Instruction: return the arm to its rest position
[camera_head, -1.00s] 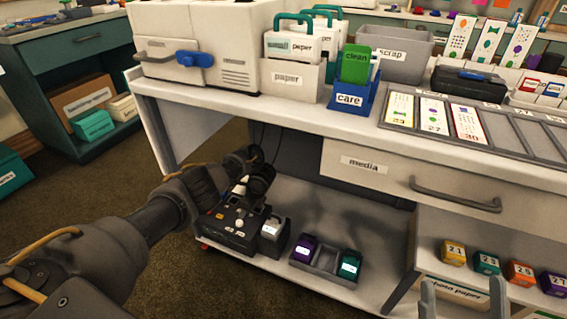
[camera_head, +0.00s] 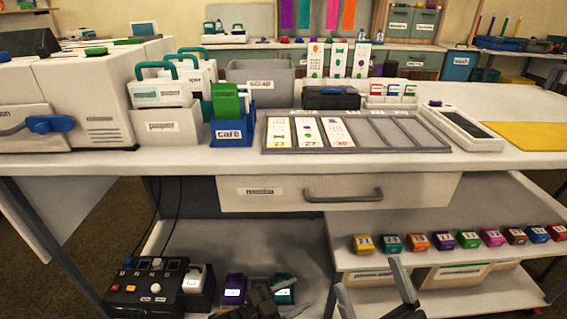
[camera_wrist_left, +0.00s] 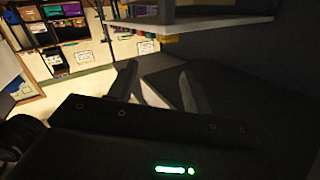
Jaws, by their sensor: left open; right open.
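My left gripper (camera_head: 272,300) shows at the bottom edge of the head view as a dark shape, in front of the lower shelf's small bins. Its arm is mostly out of frame. In the left wrist view the two fingers of my left gripper (camera_wrist_left: 158,88) stand apart with nothing between them. My right gripper (camera_head: 374,285) is at the bottom of the head view, to the right of the left one. Its two grey fingers are spread and empty, in front of the lower shelf.
The workbench (camera_head: 500,163) spans the view, with a shut media drawer (camera_head: 340,192) below it. A control box (camera_head: 145,285), a purple cartridge (camera_head: 233,290) and a teal cartridge (camera_head: 285,288) sit low. Several numbered blocks (camera_head: 441,241) line the right shelf.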

